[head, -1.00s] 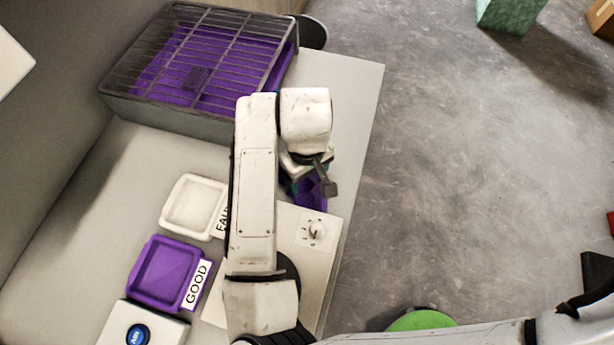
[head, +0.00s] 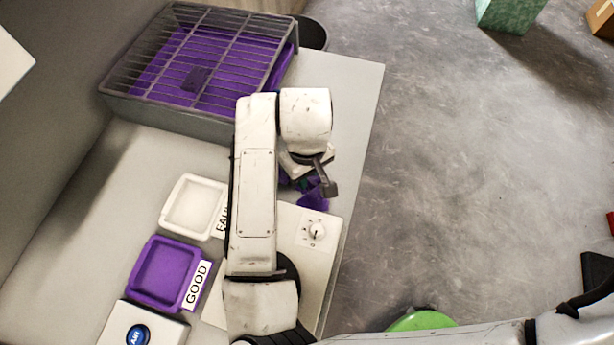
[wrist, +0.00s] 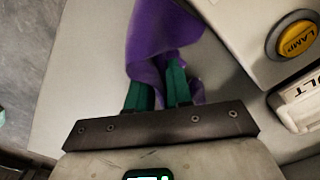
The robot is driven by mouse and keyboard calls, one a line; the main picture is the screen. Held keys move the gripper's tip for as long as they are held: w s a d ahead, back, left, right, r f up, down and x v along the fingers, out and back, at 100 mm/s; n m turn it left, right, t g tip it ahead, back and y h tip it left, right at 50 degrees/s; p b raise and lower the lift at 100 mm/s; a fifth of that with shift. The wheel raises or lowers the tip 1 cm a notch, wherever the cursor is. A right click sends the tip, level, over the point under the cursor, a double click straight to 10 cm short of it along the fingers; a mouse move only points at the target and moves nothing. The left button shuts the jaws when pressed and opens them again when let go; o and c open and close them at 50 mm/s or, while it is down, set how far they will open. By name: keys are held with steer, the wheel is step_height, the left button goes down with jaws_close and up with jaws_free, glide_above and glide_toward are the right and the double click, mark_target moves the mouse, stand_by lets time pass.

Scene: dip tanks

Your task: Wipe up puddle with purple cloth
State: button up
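The purple cloth (head: 314,198) shows under my wrist in the head view, at the counter's right side. In the wrist view the cloth (wrist: 160,35) is bunched between and beyond the two green fingers of my gripper (wrist: 160,88). The gripper looks shut on it, with folds coming out on both sides. My arm hides most of the fingers in the head view. I cannot make out a puddle in either view.
A box with a white dial (head: 315,232) and a yellow LAMP button (wrist: 297,39) stands close to the gripper. A white FAULT tray (head: 166,218), a purple GOOD tray (head: 134,291) and a barred tank (head: 160,116) share the counter. The counter's right edge is near.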

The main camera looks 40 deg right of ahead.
steer(key=shift+c, duration=0.8)
steer(key=shift+c, duration=0.5)
steer(key=shift+r+p, duration=0.35)
jaws_close()
step_height(320, 180, up, 11)
steer(key=p, duration=0.6)
steer(key=shift+r, duration=0.15)
